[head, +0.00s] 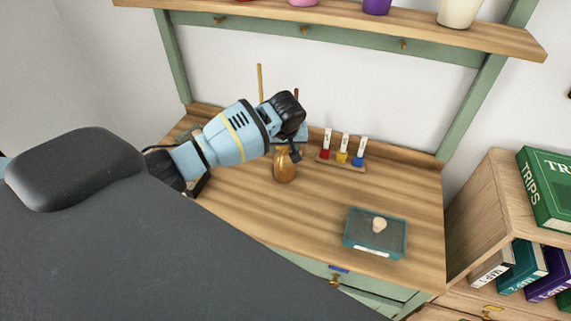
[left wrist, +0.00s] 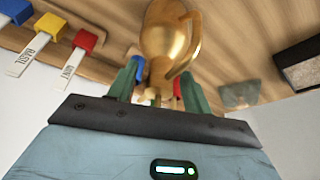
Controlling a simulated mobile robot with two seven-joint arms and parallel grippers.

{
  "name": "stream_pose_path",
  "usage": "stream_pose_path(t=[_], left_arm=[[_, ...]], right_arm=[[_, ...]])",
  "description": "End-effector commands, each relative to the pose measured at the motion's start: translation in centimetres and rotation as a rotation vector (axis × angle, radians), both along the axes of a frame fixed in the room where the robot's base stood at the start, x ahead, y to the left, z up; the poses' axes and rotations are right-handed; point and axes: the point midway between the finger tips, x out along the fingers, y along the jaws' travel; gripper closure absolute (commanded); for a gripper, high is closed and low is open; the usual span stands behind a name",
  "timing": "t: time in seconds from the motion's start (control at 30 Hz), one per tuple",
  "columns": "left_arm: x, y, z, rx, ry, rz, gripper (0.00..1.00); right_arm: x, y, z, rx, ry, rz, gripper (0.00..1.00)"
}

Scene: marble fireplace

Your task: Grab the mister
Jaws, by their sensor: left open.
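In the left wrist view the gripper's green fingers (left wrist: 158,88) are apart, one on each side of the mister's narrow end. I cannot tell whether they touch it. My right gripper is not in view.
A teal tray (head: 368,249) with a small pale object lies near the front right. A shelf (head: 350,22) runs above. Books (head: 548,190) stand at right. The desktop's middle is clear.

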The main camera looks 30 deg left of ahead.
Motion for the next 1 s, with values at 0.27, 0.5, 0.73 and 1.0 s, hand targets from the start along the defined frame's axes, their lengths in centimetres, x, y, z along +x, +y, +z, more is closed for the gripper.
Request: stream_pose_path(t=[0.27, 0.5, 0.73, 1.0], left_arm=[[0.03, -0.03, 0.18, 0.000, -0.002, 0.000, 0.67], [0.03, -0.03, 0.18, 0.000, -0.001, 0.000, 0.99], [0.06, -0.03, 0.25, -0.001, -0.003, 0.000, 1.00], [0.08, -0.03, 0.44, -0.001, -0.004, 0.000, 1.00]], right_arm=[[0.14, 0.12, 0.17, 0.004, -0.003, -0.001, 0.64], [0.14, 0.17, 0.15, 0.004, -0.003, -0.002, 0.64], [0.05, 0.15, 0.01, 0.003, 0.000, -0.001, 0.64], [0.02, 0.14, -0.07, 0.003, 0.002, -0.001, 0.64]])
